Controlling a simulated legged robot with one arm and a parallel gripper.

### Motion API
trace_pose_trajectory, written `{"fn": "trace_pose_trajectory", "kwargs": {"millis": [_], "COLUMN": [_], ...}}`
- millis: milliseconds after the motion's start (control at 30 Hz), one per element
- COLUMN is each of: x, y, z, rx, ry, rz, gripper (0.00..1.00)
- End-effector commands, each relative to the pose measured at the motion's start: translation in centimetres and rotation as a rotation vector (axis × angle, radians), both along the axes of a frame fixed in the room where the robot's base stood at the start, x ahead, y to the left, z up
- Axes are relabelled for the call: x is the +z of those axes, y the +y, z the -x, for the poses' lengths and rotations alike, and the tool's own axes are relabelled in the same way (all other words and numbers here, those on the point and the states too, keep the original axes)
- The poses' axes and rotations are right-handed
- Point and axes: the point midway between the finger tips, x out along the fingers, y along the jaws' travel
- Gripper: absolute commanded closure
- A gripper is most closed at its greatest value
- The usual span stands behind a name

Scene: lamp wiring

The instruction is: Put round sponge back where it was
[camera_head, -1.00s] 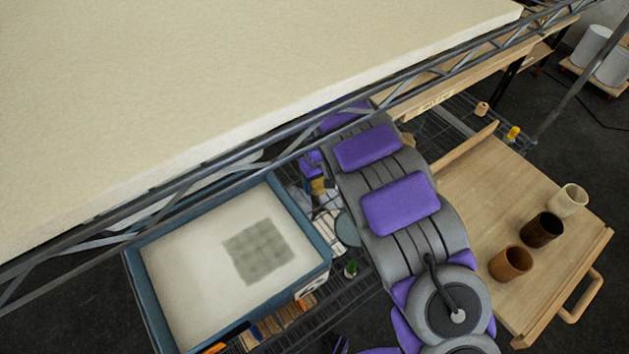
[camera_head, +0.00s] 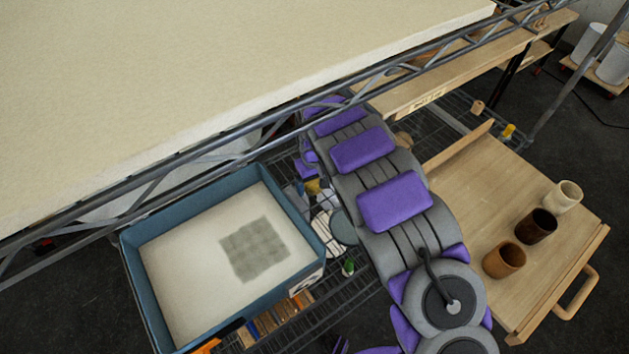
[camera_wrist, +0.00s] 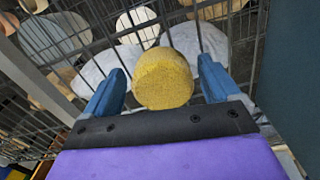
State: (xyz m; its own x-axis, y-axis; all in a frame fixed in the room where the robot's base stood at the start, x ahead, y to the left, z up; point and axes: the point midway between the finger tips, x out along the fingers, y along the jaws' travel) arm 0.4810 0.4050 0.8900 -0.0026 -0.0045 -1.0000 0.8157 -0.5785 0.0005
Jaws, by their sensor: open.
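The round yellow sponge (camera_wrist: 163,79) is in the middle of the wrist view, between the two blue fingers of my gripper (camera_wrist: 162,70). The fingers are open, with a visible gap on each side of the sponge. Wire shelf bars and white rounded items show behind it. In the head view a small yellow patch (camera_head: 312,187) shows beside my arm, partly hidden; I cannot tell for sure that it is the sponge. My gripper is mostly hidden there behind my arm.
A blue-rimmed bin (camera_head: 140,285) with a pale interior stands left of my arm. A wire rack (camera_head: 335,300) lies below. A large cream slab (camera_head: 200,90) on a metal frame hangs over the upper left. A wooden tray (camera_head: 480,220) with three cups is at right.

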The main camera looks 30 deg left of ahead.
Motion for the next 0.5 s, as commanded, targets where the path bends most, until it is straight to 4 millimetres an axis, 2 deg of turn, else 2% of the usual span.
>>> {"fn": "trace_pose_trajectory", "kwargs": {"millis": [233,500], "x": [0.8,5.4], "y": [0.1,-0.2], "z": [-0.1,-0.1], "rx": [-0.001,-0.001], "ry": [-0.004,-0.004], "rz": [-0.004,-0.007], "gripper": [0.10,0.10]}}
